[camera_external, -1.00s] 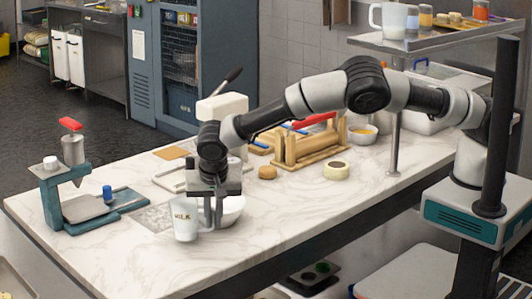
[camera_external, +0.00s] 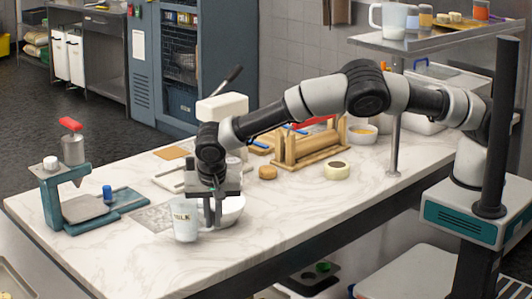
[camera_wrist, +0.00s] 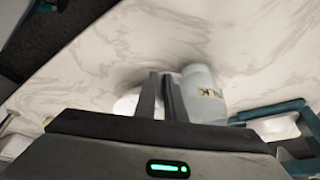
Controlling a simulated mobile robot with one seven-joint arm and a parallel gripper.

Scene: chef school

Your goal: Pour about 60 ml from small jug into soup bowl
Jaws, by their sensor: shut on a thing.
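The small jug (camera_external: 185,224) is pale and cup-shaped, with dark lettering that looks like MILK. It looks about upright in the external view, and it also shows in the wrist view (camera_wrist: 203,92). My gripper (camera_external: 212,220) is shut on the jug at its right side; the narrow fingers (camera_wrist: 162,98) are close together beside it in the wrist view. The white soup bowl (camera_external: 233,212) stands on the counter behind and right of my fingers, partly hidden by them. The bowl shows left of the fingers (camera_wrist: 124,104) in the wrist view. The contents of both are hidden.
A teal stand with a red-topped dispenser (camera_external: 73,150) is at the counter's left. A wooden rack (camera_external: 305,148), a tape-like roll (camera_external: 337,171) and a yellow-filled bowl (camera_external: 362,134) stand to the right. The marble counter (camera_external: 290,208) is clear at front right.

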